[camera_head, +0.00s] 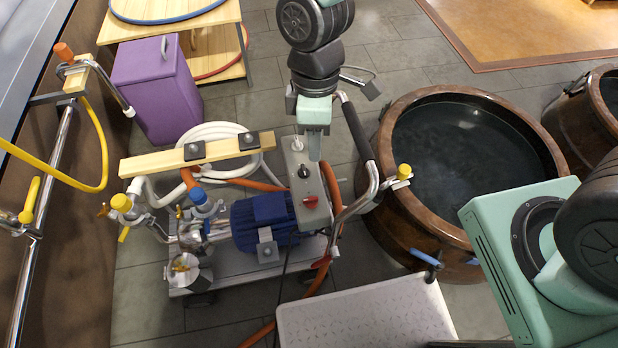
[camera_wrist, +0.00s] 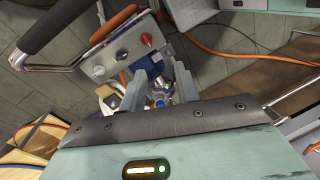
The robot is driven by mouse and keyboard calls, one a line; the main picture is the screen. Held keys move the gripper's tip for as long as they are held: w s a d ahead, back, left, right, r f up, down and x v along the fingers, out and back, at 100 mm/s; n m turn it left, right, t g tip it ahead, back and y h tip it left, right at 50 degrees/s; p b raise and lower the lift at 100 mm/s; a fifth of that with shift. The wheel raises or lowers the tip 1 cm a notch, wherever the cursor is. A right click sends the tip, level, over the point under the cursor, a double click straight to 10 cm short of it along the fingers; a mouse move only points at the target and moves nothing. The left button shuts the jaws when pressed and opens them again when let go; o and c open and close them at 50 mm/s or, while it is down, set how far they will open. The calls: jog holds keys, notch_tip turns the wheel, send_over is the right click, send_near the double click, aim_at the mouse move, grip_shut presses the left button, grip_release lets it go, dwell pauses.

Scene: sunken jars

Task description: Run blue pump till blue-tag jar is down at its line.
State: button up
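The blue pump (camera_head: 262,222) sits on a low wheeled cart. Its grey control box (camera_head: 303,186) carries a black knob (camera_head: 305,171) and a red switch (camera_head: 311,202). In the wrist view, the red switch (camera_wrist: 99,71) and black knob (camera_wrist: 146,39) show on the box, left of and above the fingers. A large brown jar (camera_head: 392,222) with dark liquid (camera_head: 465,150) stands right of the cart, with a blue piece (camera_head: 426,257) at its front side. My gripper (camera_head: 315,152) hangs just above the box; the wrist view shows its fingers (camera_wrist: 160,82) apart and empty.
Hoses and yellow valves (camera_head: 121,203) crowd the cart's left. A purple container (camera_head: 155,88) is behind. Another jar (camera_head: 590,115) is partly visible right.

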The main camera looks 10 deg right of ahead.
aim_at(311, 198)
jog(key=f+n+b, duration=0.1)
jog(key=f+b, duration=0.2)
jog(key=f, duration=0.4)
jog(key=f+n+b, duration=0.1)
jog(key=f+b, duration=0.3)
jog(key=f, duration=0.3)
jog(key=f+n+b, duration=0.1)
jog(key=f+b, duration=0.3)
jog(key=f, duration=0.4)
jog(key=shift+w+a+g, duration=0.25)
jog(key=shift+w+g, duration=0.1)
jog(key=shift+g, duration=0.05)
jog(key=shift+r+p, duration=0.25)
jog(key=shift+p, duration=0.25)
